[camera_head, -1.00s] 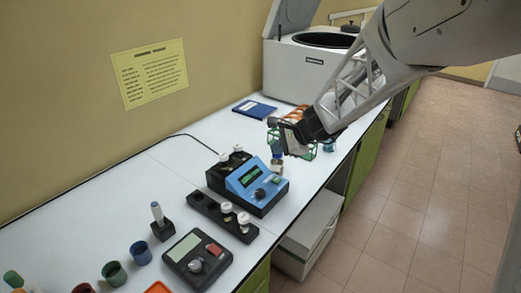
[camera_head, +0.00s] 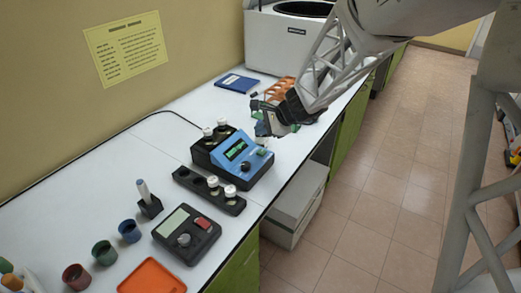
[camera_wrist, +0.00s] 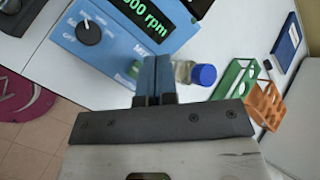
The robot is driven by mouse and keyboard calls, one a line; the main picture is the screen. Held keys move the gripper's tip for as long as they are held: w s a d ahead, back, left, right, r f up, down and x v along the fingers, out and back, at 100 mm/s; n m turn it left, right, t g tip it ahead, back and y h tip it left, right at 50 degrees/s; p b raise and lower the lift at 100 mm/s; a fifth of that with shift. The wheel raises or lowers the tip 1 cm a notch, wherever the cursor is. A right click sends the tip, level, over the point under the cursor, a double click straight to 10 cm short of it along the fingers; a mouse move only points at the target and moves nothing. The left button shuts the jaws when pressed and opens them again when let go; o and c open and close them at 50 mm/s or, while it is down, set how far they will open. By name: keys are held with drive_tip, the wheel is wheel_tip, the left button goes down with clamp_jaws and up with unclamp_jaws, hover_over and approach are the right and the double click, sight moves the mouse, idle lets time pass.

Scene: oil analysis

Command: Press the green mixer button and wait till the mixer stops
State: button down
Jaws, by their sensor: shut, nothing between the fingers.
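The blue mixer (camera_head: 236,143) stands on the bench, its lit green display facing up. In the wrist view the display (camera_wrist: 146,20) is partly cut off and reads "00 rpm" at its end, beside a black knob (camera_wrist: 88,32). The green button (camera_head: 262,152) shows at the right of the mixer's sloped front. My gripper (camera_head: 262,130) is close above the mixer's right side, pointing down. In the wrist view its blue fingers (camera_wrist: 155,76) are together and empty over the mixer's front panel, partly hiding the button area. I cannot tell whether they touch the button.
A blue-capped vial (camera_wrist: 203,75) stands close beside the fingers. Green (camera_wrist: 236,80) and orange (camera_wrist: 265,104) racks lie beyond. A black vial rack (camera_head: 209,192) and a control device (camera_head: 187,235) stand in front of the mixer. White-capped vials sit on the mixer's back.

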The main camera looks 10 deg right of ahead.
sight(262, 152)
drive_tip(key=shift+f, duration=2.7)
drive_tip(key=shift+f, duration=0.9)
idle(1.1)
drive_tip(key=shift+r, duration=0.9)
drive_tip(key=shift+r, duration=0.15)
drive_tip(key=shift+r, duration=2.35)
